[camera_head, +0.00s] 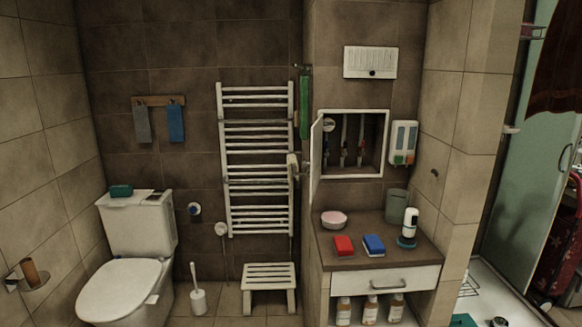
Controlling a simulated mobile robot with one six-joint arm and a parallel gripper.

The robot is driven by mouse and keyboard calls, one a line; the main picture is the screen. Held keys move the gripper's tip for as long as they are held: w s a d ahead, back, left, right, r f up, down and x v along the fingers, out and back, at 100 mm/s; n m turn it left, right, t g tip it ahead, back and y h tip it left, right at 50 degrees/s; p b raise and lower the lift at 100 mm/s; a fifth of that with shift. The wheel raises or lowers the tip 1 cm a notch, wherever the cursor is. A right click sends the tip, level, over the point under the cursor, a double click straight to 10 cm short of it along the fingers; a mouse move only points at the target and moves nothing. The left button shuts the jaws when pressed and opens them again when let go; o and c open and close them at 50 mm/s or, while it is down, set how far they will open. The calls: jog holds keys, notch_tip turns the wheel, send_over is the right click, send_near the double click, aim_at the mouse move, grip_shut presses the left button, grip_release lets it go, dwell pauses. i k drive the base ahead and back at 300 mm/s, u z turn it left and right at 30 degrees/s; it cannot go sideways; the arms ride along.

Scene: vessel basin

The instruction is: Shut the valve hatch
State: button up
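The valve hatch is an open white-framed recess (386,142) in the brown tiled wall above the counter. Its white door (315,162) is hinged at the left side and stands swung out, seen nearly edge-on. Inside the recess are vertical pipes (343,135) with red-handled valves (359,158) and a round gauge-like part (328,125). I cannot make out my gripper anywhere in this view.
Below the hatch, a counter (350,262) holds a pink round dish (334,218), red block (344,245), blue block (374,245), grey cup (396,206) and white bottle (409,223). A dispenser (403,143) hangs to the right. A stool (269,276) stands left.

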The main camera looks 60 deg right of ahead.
aim_at(315, 164)
jog(key=z, duration=0.15)
jog(key=i, duration=0.95)
jog(key=u, duration=0.05)
